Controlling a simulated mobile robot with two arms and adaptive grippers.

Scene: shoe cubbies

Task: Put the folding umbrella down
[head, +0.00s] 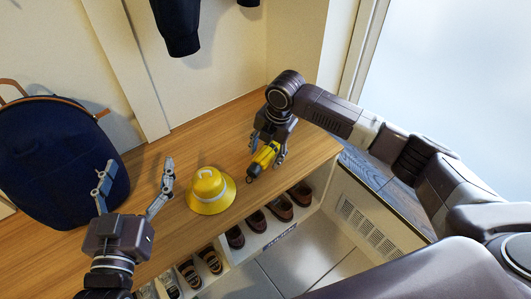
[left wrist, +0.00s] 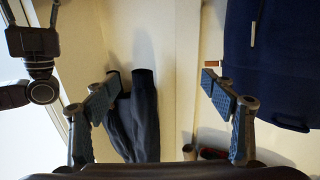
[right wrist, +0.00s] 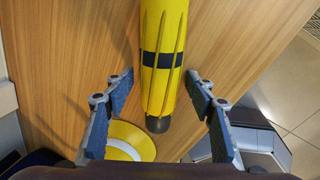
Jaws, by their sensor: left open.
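The yellow folding umbrella (head: 264,156) with a dark band lies on the wooden bench, near its right end. In the right wrist view the umbrella (right wrist: 163,60) runs lengthwise between the fingers. My right gripper (head: 269,148) is around it, with a visible gap on each side, so it is open. My left gripper (head: 136,170) is open and empty, raised at the left in front of the backpack. The left wrist view shows its two fingers wide apart (left wrist: 154,85) with nothing between them. The umbrella's far end is cut off in the right wrist view.
A yellow hat (head: 209,188) sits on the wooden bench (head: 225,140), left of the umbrella. A navy backpack (head: 55,150) stands at the far left. Several shoes (head: 256,221) fill the cubbies below. Dark clothing (head: 180,28) hangs on the wall. Bare bench lies behind the hat.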

